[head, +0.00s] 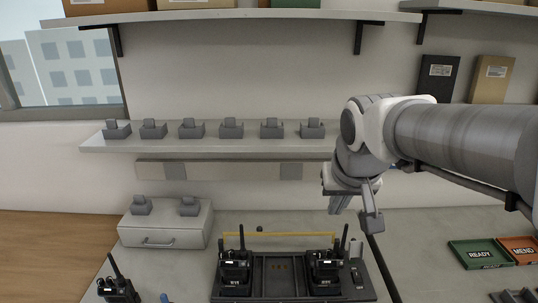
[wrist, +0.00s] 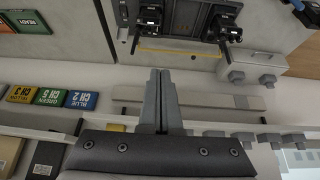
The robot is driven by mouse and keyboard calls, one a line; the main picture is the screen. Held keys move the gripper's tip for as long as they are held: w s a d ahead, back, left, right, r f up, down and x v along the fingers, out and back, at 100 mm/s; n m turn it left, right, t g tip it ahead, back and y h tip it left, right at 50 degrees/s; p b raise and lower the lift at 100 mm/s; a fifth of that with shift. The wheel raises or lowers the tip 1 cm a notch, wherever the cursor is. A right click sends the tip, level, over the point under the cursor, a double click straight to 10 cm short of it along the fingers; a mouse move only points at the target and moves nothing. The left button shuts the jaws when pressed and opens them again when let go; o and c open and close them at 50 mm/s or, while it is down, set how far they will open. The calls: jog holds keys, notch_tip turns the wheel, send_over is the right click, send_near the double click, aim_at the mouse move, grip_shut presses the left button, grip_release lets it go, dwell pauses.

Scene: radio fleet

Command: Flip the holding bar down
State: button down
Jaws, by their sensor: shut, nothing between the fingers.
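The yellow holding bar (head: 280,234) runs along the back of the dark dock (head: 280,278), up behind the two black radios (head: 235,267) (head: 325,267) standing in it. The bar also shows in the wrist view (wrist: 178,52), with the dock (wrist: 188,18) above it in that picture. My gripper (head: 340,204) is above and behind the right part of the dock, apart from the bar. In the wrist view its two fingers (wrist: 160,85) are together, with nothing between them.
Another radio (head: 117,288) stands left of the dock. A grey drawer box (head: 165,228) is behind it. A wall shelf (head: 210,145) holds several small grey pieces. Green READY (head: 475,252) and orange MEND (head: 523,250) trays lie at right.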

jog(key=w+a+f+b, duration=0.25)
jog(key=w+f, duration=0.25)
jog(key=w, duration=0.5)
jog(key=b, duration=0.4)
send_over(279, 235)
jog(key=a, duration=0.3)
notch_tip(279, 235, down, 19)
jog(key=shift+w+a+f, duration=0.1)
jog(key=shift+w+a, duration=0.05)
jog(key=shift+w, duration=0.1)
jog(key=shift+f, duration=0.1)
jog(key=shift+w+f, duration=0.15)
jog(key=shift+f, duration=0.1)
jog(key=x, duration=0.9)
jog(key=shift+s+r+p, duration=0.15)
jog(key=shift+s+p, duration=0.1)
jog(key=shift+s, duration=0.7)
jog(key=shift+s+r+p, duration=0.1)
jog(key=shift+s+p, duration=0.1)
jog(key=shift+s, duration=0.7)
